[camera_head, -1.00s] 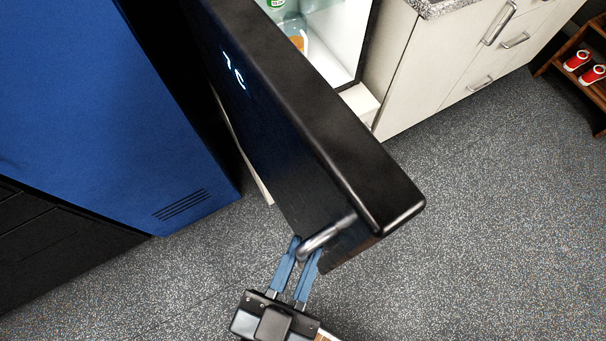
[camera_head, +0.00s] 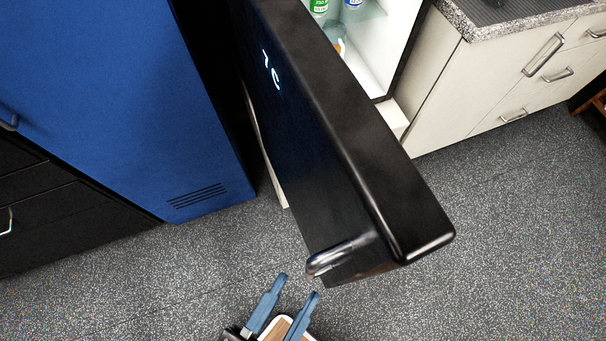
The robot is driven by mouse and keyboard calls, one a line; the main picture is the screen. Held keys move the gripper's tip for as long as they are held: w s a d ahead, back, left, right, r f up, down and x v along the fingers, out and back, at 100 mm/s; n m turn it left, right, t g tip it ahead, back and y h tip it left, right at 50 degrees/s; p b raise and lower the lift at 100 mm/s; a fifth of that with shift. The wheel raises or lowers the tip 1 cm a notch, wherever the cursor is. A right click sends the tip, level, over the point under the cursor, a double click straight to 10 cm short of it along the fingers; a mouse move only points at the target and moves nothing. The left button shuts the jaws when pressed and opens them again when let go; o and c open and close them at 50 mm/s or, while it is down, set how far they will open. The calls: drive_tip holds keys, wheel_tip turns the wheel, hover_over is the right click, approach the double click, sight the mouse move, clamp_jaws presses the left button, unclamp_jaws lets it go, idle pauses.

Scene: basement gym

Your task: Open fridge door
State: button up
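The black fridge door (camera_head: 345,145) stands wide open, swung out from the fridge. Its metal handle (camera_head: 338,257) is on the lower front face of the door. The white fridge interior (camera_head: 385,45) shows behind the door, with bottles (camera_head: 318,7) at the top. My gripper (camera_head: 299,285) is below the handle, with its two blue fingers spread apart and nothing between them. The fingertips are close to the handle but apart from it.
A blue cabinet (camera_head: 110,100) stands to the left of the door, with black drawers (camera_head: 60,215) beside it. White drawers (camera_head: 525,70) under a granite counter (camera_head: 490,15) are to the right. The speckled floor (camera_head: 510,225) is clear at the lower right. A wooden rack (camera_head: 590,105) shows at the right edge.

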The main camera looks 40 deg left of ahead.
drive_tip(key=shift+s+d, duration=0.15)
drive_tip(key=shift+s, duration=0.6)
drive_tip(key=shift+s+d, duration=0.1)
drive_tip(key=shift+s, duration=0.6)
drive_tip(key=d+r+m+g+h, duration=0.1)
drive_tip(key=d, duration=1.1)
drive_tip(key=d+r+g+h, duration=0.1)
drive_tip(key=d+r+g, duration=0.1)
drive_tip(key=d, duration=1.1)
drive_tip(key=shift+d+r+m+h, duration=0.25)
drive_tip(key=shift+m+h, duration=0.15)
